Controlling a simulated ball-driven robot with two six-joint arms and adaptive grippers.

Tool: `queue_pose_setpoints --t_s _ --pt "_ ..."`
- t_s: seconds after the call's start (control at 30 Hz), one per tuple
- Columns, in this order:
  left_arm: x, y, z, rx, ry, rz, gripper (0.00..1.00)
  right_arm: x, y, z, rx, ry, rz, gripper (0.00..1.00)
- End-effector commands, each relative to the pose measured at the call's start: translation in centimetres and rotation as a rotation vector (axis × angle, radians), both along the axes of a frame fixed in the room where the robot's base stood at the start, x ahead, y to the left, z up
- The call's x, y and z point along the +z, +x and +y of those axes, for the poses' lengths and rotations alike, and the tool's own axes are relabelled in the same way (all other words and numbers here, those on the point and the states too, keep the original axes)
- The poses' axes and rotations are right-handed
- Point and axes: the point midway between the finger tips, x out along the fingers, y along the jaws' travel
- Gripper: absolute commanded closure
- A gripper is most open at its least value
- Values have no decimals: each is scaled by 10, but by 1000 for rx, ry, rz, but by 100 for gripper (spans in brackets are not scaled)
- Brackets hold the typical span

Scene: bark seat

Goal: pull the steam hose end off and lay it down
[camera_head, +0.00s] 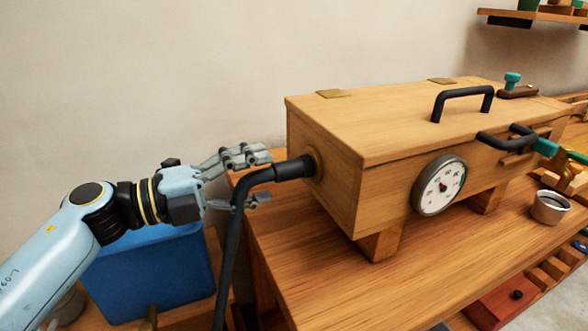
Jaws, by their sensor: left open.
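The black steam hose (231,235) rises from below and bends right to its hose end (295,167). The hose end sits on the left end of the wooden steam box (322,187), at a brass-coloured fitting. My left gripper (262,177) comes in from the left. It is open, with one finger above and one below the bend of the hose. The hose shows between the fingers; I cannot tell whether they touch it. My right gripper is not in view.
The box stands on a wooden bench (330,285) and carries a round dial gauge (439,185) and a black lid handle (462,100). A metal cup (549,207) stands right. A blue bin (150,275) is below my left arm. Bare bench lies in front of the box.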

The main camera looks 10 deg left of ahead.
Motion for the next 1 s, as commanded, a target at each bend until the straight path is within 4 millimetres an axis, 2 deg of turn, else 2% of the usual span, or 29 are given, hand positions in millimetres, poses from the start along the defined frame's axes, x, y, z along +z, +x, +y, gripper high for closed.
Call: queue_pose_setpoints --t_s 0.2,0.4,0.6,1.0 --pt "2 19 -27 2 -4 -1 40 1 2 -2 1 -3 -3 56" --pt "1 30 -44 1 -2 -1 40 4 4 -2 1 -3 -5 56" --pt "1 35 -51 0 0 -1 40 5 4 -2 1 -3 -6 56" --pt "0 35 -51 1 0 -1 40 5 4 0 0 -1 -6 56"
